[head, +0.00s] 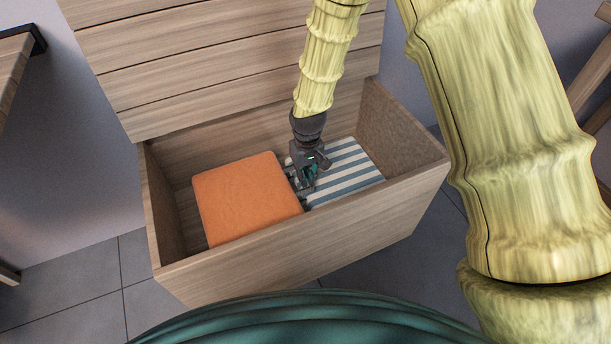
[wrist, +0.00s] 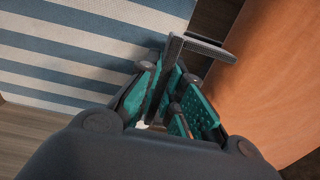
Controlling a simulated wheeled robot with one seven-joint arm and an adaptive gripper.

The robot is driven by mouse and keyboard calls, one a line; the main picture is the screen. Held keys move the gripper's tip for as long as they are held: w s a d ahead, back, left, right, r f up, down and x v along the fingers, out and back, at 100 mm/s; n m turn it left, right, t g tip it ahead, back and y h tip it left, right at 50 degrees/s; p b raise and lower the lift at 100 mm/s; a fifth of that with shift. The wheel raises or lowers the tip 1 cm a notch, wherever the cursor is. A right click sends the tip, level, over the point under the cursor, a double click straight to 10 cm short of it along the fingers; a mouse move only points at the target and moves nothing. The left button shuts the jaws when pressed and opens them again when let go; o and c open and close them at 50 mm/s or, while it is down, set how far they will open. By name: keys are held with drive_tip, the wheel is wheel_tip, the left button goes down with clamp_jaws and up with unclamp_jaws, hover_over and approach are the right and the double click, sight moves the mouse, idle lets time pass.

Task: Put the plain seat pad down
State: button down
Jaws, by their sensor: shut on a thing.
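The plain seat pad (head: 245,197) is orange and lies roughly flat within the left part of the open wooden chest (head: 320,240). It fills the right side of the wrist view (wrist: 270,75). My gripper (head: 302,182) is inside the chest at the pad's right edge and is shut on it. In the wrist view, the fingers (wrist: 172,85) stand beside that edge, and the grip itself is partly hidden. I cannot tell whether the pad's underside touches the chest floor.
A blue and white striped pad (head: 343,172) lies in the right part of the chest, close beside my gripper. The raised wooden lid (head: 220,55) stands behind. The chest's side walls and front rim surround the gripper. Grey floor tiles (head: 75,290) show in front.

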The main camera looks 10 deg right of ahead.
drive_tip(key=shift+f, duration=0.5)
drive_tip(key=c, duration=1.6)
unclamp_jaws()
drive_tip(key=shift+o, duration=0.2)
drive_tip(key=shift+r, duration=0.15)
drive_tip(key=shift+r, duration=0.2)
wheel_tip(320, 180, up, 12)
drive_tip(key=p, duration=0.6)
drive_tip(key=shift+d+r, duration=0.15)
drive_tip(key=shift+r, duration=0.05)
